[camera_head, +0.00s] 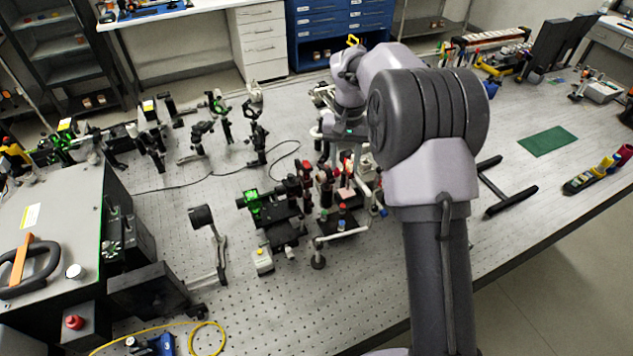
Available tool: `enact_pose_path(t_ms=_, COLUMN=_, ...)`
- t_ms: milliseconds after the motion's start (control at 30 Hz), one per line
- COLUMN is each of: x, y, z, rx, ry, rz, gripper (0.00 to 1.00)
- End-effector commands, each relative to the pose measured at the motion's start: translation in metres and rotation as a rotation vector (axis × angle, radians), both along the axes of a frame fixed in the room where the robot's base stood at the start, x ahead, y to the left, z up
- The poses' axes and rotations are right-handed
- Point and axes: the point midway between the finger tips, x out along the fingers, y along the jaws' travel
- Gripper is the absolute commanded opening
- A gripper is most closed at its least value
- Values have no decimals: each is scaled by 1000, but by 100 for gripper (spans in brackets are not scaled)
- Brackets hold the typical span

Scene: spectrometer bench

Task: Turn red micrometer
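Red micrometer parts show in a crowded optics cluster at the middle of the bench. One red-topped part (326,175) stands upright there, a small red knob (306,167) sits just to its left, and another red knob (342,211) sits lower. I cannot tell which of them is the task's micrometer. My gripper (341,160) points down at the cluster from above, near the red-topped part. Its fingers are small and mixed in with the mounts, so I cannot tell whether they touch anything or are open. My arm covers the area right of the cluster.
A perforated optical bench (270,320) carries several black mounts at the left. A mount with green glow (254,204) stands left of the cluster. A large grey box (45,225) fills the left edge.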

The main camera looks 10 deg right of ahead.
Motion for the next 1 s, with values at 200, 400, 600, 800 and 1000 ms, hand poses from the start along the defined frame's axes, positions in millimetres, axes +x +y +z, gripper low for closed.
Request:
enact_pose_path(t_ms=200, x=-2, y=0, z=-61, rx=1, ry=6, rz=-1, gripper=39)
enact_pose_path(t_ms=400, x=-2, y=0, z=-120, rx=2, ry=5, rz=-2, gripper=39)
enact_pose_path(t_ms=600, x=-1, y=0, z=-159, rx=1, ry=2, rz=-2, gripper=39)
enact_pose_path(t_ms=800, x=-1, y=0, z=-171, rx=2, ry=0, rz=-2, gripper=39)
enact_pose_path(t_ms=1000, x=-1, y=0, z=-170, rx=2, ry=0, rz=-2, gripper=37)
